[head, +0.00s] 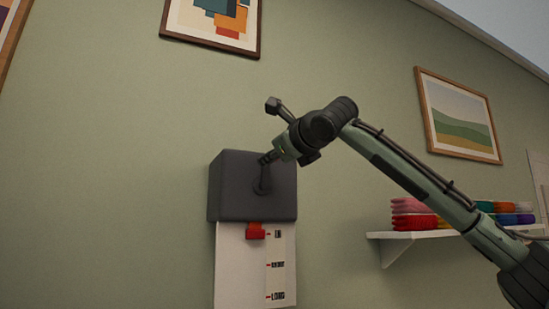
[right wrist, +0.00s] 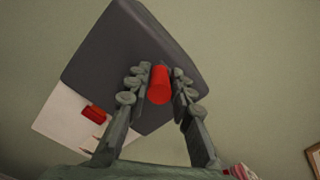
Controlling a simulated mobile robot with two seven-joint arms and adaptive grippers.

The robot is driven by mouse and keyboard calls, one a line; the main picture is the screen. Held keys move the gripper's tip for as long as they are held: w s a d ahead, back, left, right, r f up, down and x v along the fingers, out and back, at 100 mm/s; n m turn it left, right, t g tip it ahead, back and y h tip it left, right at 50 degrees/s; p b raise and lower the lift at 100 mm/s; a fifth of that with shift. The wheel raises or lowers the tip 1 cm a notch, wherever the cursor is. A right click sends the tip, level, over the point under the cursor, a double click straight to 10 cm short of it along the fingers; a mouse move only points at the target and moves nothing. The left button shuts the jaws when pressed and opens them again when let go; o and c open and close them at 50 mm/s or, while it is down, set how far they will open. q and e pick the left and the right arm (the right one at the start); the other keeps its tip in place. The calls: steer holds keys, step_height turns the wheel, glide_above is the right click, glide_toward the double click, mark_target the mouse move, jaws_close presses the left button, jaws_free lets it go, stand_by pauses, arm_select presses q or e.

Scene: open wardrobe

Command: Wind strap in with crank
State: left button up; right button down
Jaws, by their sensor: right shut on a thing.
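A dark grey winder box (head: 252,190) is on the green wall, with a dark crank arm (head: 263,181) on its front. The crank's red handle (right wrist: 159,86) shows between my fingers in the right wrist view. My right gripper (head: 271,156) is shut on this handle, at the upper part of the box front. A short red strap end (head: 256,231) hangs just under the box; it also shows in the right wrist view (right wrist: 94,113). It is about level with the top mark, "IN", on the white scale board (head: 235,270). My left gripper is out of view.
A white shelf (head: 400,236) with folded coloured cloths (head: 414,215) is at the right, behind my right arm. Framed pictures (head: 458,115) hang on the wall. The wall left of the box is bare.

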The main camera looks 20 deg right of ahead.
steer(key=shift+a+f, duration=0.15)
stand_by(0.3)
steer(key=c, duration=1.3)
jaws_free()
steer(key=s, duration=1.2)
steer(key=shift+d, duration=0.25)
